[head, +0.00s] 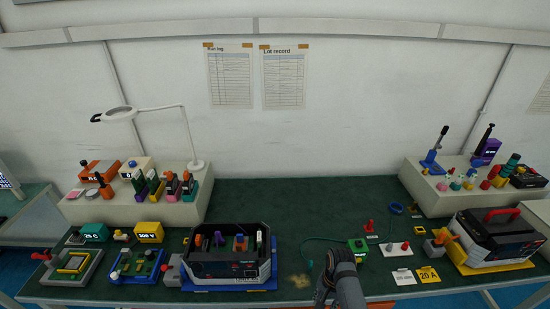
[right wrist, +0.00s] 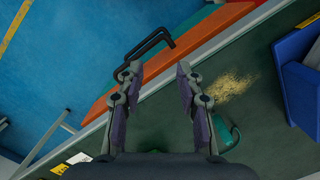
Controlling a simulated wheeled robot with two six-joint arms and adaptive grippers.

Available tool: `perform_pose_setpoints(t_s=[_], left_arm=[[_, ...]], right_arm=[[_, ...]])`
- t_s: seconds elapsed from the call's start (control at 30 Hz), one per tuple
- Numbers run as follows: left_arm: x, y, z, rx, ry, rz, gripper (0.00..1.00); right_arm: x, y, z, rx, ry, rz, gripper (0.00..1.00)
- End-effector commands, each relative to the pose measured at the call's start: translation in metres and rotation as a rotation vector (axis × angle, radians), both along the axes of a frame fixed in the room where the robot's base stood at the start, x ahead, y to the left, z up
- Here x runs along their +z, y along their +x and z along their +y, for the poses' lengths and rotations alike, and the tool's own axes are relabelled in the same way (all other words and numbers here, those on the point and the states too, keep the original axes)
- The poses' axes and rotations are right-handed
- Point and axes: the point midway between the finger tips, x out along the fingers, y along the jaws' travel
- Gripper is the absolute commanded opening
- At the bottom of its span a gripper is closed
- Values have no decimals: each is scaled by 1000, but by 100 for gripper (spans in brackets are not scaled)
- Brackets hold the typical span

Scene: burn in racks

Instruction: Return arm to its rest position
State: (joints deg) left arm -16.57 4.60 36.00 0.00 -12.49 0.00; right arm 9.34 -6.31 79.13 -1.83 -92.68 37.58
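My right gripper (head: 342,262) reaches in from the bottom middle of the head view, over the front part of the bench, beside a green block with a red top (head: 358,245). In the right wrist view the right gripper (right wrist: 157,75) has its two fingers spread apart with nothing held between them. An orange strip (right wrist: 200,47) and a black bent bar (right wrist: 148,46) show beyond the fingertips. My left gripper is in neither view.
The green bench (head: 330,195) carries a black rack on a blue tray (head: 232,290) to the left and another on a yellow tray (head: 478,268) to the right. A lamp (head: 195,164) stands at back left.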

Motion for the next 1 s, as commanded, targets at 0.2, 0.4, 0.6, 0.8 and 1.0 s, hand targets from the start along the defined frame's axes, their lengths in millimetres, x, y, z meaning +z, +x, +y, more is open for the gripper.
perform_pose_setpoints(t_s=[0.2,0.4,0.6,0.8,1.0], left_arm=[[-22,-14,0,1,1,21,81],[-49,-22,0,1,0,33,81],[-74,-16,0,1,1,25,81],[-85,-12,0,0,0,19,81],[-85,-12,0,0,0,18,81]], right_arm=[[-99,-38,-16,108,-20,-26,36],[-228,-125,-48,284,-55,-70,36],[-329,-251,-90,498,-105,-122,36],[-362,-334,-116,637,-141,-157,36],[-364,-350,-122,667,-150,-170,36]])
